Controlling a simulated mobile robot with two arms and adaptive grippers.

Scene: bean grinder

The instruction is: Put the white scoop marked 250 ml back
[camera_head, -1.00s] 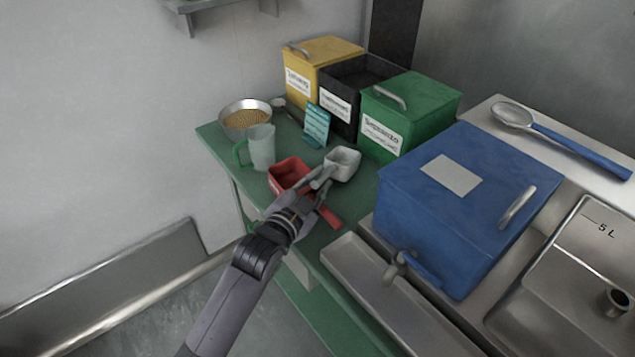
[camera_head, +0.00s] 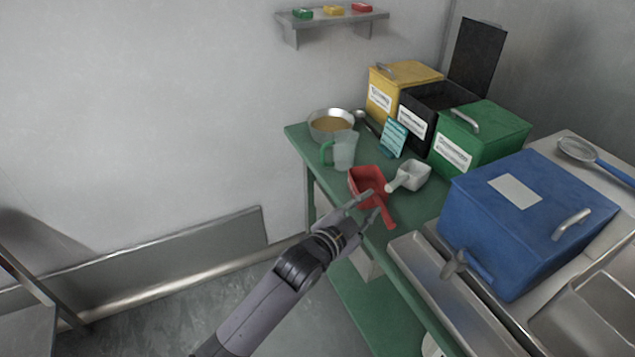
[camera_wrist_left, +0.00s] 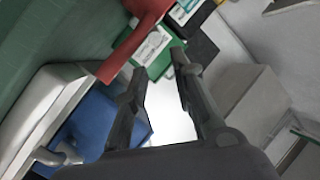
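The white scoop (camera_head: 414,175) rests on the green table in the head view, to the right of the red scoop (camera_head: 367,176), its short handle pointing left. No marking on it is legible at this size. My left gripper (camera_head: 371,207) is beside the red scoop's handle, at the table's near edge, apart from the white scoop. In the left wrist view its two fingers (camera_wrist_left: 158,62) are spread, with nothing gripped between them. Part of the red scoop (camera_wrist_left: 130,45) shows past the fingertips there. My right gripper is not in view.
Behind stand a yellow bin (camera_head: 405,75), a black bin (camera_head: 416,128) with its lid up and a green bin (camera_head: 490,130). A large blue bin (camera_head: 515,240) is at right. A clear jug (camera_head: 345,150), a metal bowl (camera_head: 331,137) and a teal card (camera_head: 394,138) are on the table.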

